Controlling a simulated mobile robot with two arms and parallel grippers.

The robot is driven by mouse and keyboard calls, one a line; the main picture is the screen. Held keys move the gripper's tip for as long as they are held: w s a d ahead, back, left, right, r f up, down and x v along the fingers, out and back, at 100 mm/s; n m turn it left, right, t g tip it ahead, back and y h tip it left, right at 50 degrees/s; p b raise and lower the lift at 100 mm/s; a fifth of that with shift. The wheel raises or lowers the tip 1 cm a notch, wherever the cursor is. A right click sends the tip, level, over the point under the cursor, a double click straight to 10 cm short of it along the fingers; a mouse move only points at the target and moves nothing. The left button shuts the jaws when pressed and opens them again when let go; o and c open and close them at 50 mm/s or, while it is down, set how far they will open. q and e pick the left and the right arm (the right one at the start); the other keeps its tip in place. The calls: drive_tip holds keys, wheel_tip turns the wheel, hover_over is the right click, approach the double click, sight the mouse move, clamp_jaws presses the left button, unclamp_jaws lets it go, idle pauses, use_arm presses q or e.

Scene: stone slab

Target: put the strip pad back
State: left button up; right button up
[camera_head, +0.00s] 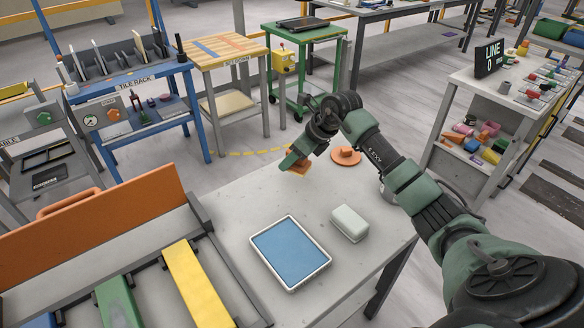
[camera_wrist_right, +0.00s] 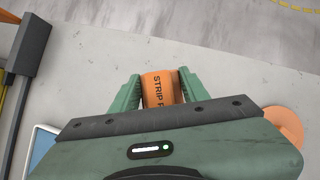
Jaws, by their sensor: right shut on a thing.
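The strip pad (camera_wrist_right: 161,90) is orange with dark lettering that begins "STRIP". My right gripper (camera_wrist_right: 157,84) is shut on it, with a green finger on each side. In the head view the pad (camera_head: 300,168) shows as a small orange piece below my right gripper (camera_head: 293,163), near the far edge of the stone slab (camera_head: 235,197). I cannot tell whether it touches the slab. An orange round disc (camera_head: 346,157) lies to the right of the gripper, apart from the pad. My left gripper is not in view.
A white tray with a blue inside (camera_head: 290,252) and a pale block (camera_head: 349,223) are on the slab's near half. A grey cup (camera_head: 387,192) is partly behind my right arm. An orange panel (camera_head: 100,232) and coloured bars stand at left. The slab's far left is clear.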

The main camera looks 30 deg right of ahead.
sight(293, 169)
wheel_tip(293, 169, down, 4)
drive_tip(key=shift+p, duration=0.3)
drive_tip(key=shift+f, duration=0.2)
drive_tip(key=shift+f, duration=0.1)
drive_tip(key=o, duration=0.8)
drive_tip(key=shift+f, duration=0.1)
drive_tip(key=o, duration=0.4)
drive_tip(key=shift+s+d+r, duration=0.1)
drive_tip(key=shift+r, duration=0.3)
drive_tip(key=b+v, duration=0.2)
drive_tip(key=v, duration=0.9)
drive_tip(key=shift+s+r, duration=0.15)
drive_tip(key=shift+r, duration=0.05)
